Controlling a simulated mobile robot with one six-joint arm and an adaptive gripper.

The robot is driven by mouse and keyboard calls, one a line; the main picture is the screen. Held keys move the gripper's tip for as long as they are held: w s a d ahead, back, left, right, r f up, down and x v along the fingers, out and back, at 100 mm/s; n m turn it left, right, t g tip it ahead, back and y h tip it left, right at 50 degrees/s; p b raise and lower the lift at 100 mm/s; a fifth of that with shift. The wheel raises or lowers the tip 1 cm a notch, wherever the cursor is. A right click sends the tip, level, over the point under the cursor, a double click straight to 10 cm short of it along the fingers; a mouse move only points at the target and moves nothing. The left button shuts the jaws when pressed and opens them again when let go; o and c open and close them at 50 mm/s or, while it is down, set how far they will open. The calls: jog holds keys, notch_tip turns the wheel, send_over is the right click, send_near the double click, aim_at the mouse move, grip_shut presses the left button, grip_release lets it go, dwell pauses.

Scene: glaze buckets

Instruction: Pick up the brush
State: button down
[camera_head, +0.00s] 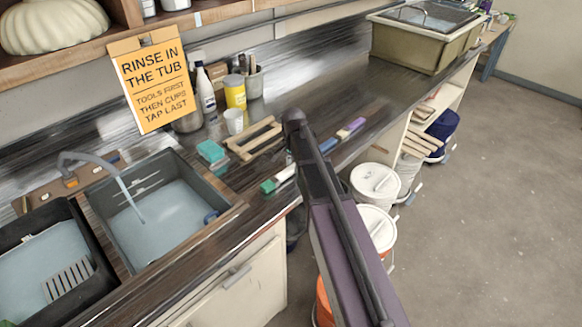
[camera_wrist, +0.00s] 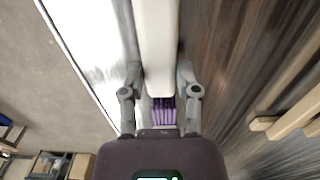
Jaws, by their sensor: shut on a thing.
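In the wrist view, a long pale brush (camera_wrist: 158,45) lies between the two fingers of my gripper (camera_wrist: 162,90), which is shut on it. A purple, bristle-like patch (camera_wrist: 164,112) shows between the fingers near the palm. In the head view my arm hides the gripper. A pale strip with a green end (camera_head: 268,186) shows at the counter's front edge, left of my arm. I cannot tell whether it is the held brush, nor whether the held brush touches the counter.
A wooden rack (camera_head: 255,139) and teal sponge (camera_head: 211,151) lie behind. A purple-ended tool (camera_head: 351,128) lies right of my arm. A sink (camera_head: 170,215) is at the left; white lidded buckets (camera_head: 375,182) stand below the counter. Bare counter (camera_head: 385,95) extends at the right.

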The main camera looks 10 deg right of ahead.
jog(key=shift+r+p, duration=1.65)
jog(key=shift+r, duration=0.15)
jog(key=s+a+p, duration=0.1)
jog(key=s+a, duration=0.2)
jog(key=s, duration=1.2)
jog(key=shift+s+a+r, duration=0.3)
jog(key=shift+a+r, duration=0.1)
jog(key=shift+r, duration=0.05)
jog(key=shift+w, duration=0.1)
